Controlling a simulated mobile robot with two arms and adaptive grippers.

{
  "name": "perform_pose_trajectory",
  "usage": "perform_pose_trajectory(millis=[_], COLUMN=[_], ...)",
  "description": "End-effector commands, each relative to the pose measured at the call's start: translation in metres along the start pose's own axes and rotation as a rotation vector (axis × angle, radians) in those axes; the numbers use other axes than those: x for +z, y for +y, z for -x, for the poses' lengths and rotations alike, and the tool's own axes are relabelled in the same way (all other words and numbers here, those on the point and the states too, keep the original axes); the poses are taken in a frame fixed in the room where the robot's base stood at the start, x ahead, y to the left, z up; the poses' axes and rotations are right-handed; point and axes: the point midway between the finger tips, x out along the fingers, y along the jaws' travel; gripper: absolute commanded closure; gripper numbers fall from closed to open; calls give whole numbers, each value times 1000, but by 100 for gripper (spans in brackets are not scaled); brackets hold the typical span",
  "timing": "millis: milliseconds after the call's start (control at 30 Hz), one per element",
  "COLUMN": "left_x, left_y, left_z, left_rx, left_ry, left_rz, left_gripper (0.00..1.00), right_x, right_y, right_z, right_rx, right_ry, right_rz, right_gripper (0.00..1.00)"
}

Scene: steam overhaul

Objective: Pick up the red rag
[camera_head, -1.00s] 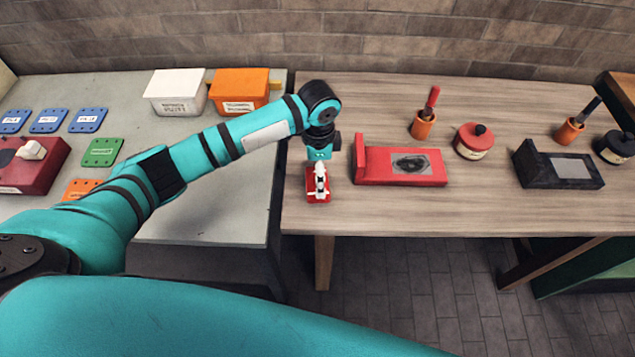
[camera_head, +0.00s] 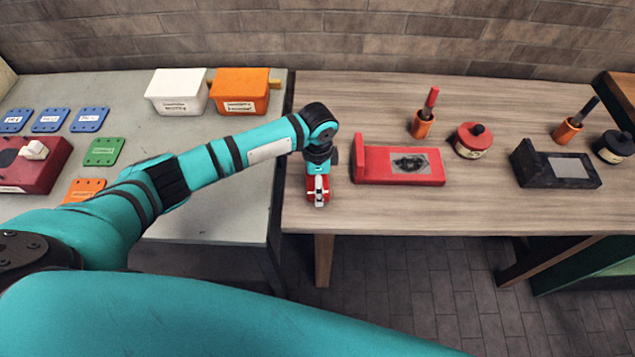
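The red rag (camera_head: 310,188) is a small red patch near the left front edge of the wooden table. My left gripper (camera_head: 318,198) points down over it and covers its middle, so only red edges show at its sides. The fingers are small and overlap the rag; I cannot tell whether they are open or shut, or whether they touch it. My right gripper is out of view.
A red block with a dark-stained plate (camera_head: 370,178) stands just right of the gripper. Behind it are an orange cup (camera_head: 421,129) and a red pot (camera_head: 471,150). A black block (camera_head: 528,175) lies farther right. The grey table (camera_head: 215,215) adjoins at left.

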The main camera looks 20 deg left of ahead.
Motion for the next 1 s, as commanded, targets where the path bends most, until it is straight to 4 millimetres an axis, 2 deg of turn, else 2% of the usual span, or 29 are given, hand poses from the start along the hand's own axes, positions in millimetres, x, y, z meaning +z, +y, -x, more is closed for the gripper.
perform_pose_trajectory(millis=[267,433,567,767,1000], left_x=[0,0,-1,-8,-18], left_y=[0,-1,-2,44,107], left_z=[3,16,35,37,43], left_rx=[-1,-2,-4,2,2], left_ry=[1,1,4,3,3], left_rz=[0,0,-1,-6,-5], left_gripper=[43,43,43,43,43], right_x=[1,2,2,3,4], right_y=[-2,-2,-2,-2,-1], right_z=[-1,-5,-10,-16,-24], right_rx=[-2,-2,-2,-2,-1], right_ry=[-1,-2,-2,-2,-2], right_rz=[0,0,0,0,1], right_gripper=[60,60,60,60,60])
